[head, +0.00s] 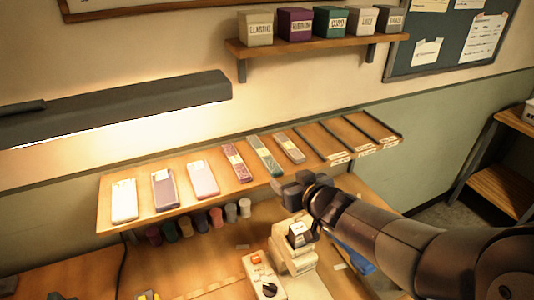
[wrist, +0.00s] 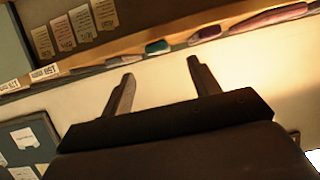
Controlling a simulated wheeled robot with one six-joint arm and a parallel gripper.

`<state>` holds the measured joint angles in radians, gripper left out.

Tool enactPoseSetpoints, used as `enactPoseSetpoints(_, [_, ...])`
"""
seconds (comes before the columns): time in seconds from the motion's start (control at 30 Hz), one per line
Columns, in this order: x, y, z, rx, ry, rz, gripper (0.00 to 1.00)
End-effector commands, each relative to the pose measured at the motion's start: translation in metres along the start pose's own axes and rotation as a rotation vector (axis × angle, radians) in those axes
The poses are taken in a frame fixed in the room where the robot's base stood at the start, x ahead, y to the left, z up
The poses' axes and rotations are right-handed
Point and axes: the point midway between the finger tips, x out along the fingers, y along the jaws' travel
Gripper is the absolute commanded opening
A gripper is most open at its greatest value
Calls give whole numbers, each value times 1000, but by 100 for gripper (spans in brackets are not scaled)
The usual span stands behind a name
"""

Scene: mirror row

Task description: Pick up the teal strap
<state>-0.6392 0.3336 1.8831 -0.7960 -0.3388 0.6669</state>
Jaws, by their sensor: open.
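The teal strap (head: 265,157) is a narrow patterned strip lying on the sloped wooden shelf, between a maroon strap (head: 236,162) and a greyish-pink one (head: 289,147). In the wrist view, the end of the teal strap (wrist: 158,47) shows at the shelf edge, beyond and roughly between my fingertips. My gripper (head: 284,184) is at the shelf's front edge, just below the near end of the teal strap in the head view. In the wrist view, my gripper (wrist: 160,68) has its two fingers spread apart with nothing between them.
The sloped shelf (head: 112,212) also carries white, purple and pink cases at left and empty labelled slots (head: 350,140) at right. A dark lamp bar (head: 110,103) hangs above left. Small spools (head: 200,222) hang below the shelf. A white device (head: 263,276) stands below.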

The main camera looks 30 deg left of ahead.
Motion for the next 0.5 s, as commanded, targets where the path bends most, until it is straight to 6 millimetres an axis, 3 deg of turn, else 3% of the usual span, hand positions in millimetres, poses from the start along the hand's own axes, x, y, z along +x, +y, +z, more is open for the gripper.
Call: enactPoseSetpoints(0.5, [47,2,-2,0,-2,1,58])
